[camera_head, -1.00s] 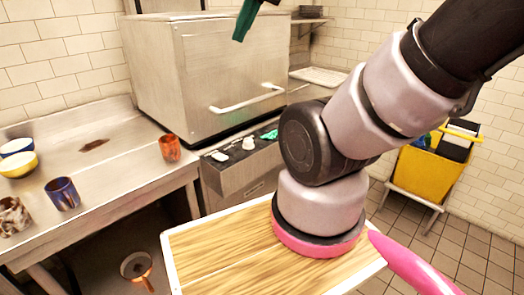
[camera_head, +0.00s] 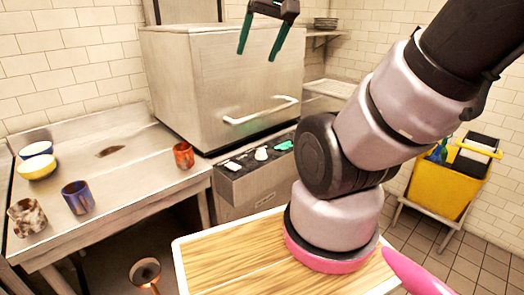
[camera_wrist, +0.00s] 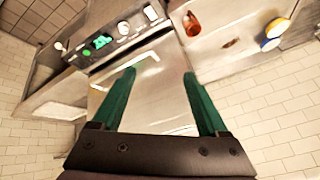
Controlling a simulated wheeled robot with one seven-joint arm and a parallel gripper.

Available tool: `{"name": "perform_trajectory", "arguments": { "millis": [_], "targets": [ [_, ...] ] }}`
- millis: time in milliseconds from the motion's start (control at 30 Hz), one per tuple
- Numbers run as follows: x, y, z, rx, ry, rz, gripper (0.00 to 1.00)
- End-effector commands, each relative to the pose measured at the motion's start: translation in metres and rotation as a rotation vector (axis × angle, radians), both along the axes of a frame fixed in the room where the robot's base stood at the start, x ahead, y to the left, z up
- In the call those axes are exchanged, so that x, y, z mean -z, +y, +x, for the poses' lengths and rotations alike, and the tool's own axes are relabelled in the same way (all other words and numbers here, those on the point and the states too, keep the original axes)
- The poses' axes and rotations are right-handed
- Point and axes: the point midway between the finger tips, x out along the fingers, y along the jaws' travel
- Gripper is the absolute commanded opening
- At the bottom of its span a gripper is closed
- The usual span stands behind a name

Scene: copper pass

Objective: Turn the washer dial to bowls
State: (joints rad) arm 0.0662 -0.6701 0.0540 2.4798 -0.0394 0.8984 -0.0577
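The washer (camera_head: 215,75) is a large steel box with a white bar handle (camera_head: 262,110). Its control panel (camera_head: 250,185) is below its front. The dial (camera_head: 261,153) is a small white knob between a pale switch and a green display (camera_head: 284,146). Its setting is too small to read. In the wrist view a white round knob, likely the dial (camera_wrist: 123,28), shows upper left beside a green display (camera_wrist: 103,41). My gripper (camera_head: 257,54), with green fingers, is open and empty, high in front of the washer and apart from the dial. The open fingers also show in the wrist view (camera_wrist: 160,73).
An orange mug (camera_head: 183,155) stands on the steel counter (camera_head: 130,170) near the panel. A blue mug (camera_head: 77,197), a marbled mug (camera_head: 27,217), a yellow bowl (camera_head: 37,168) and a blue-white bowl (camera_head: 37,149) stand farther left. A yellow mop bucket (camera_head: 437,188) is at right.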

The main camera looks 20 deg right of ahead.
Motion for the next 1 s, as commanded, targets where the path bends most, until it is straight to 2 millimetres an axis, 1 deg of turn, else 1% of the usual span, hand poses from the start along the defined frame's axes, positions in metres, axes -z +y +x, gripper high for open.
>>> {"name": "perform_trajectory", "arguments": {
  "millis": [100, 267, 300, 367, 433, 600, 800, 900, 1000],
  "targets": [
    [0.026, -0.017, 0.029, -0.059, 0.089, -0.143, 0.76],
    [0.069, -0.046, 0.067, -0.210, 0.223, -0.309, 0.76],
    [0.081, -0.053, 0.075, -0.256, 0.255, -0.338, 0.76],
    [0.099, -0.063, 0.087, -0.329, 0.297, -0.372, 0.76],
    [0.122, -0.075, 0.099, -0.419, 0.343, -0.397, 0.76],
    [0.176, -0.099, 0.124, -0.647, 0.403, -0.404, 0.76],
    [0.235, -0.119, 0.147, -0.909, 0.360, -0.351, 0.76],
    [0.257, -0.126, 0.158, -1.022, 0.288, -0.321, 0.76],
    [0.272, -0.131, 0.170, -1.104, 0.199, -0.302, 0.76]
  ]
}}
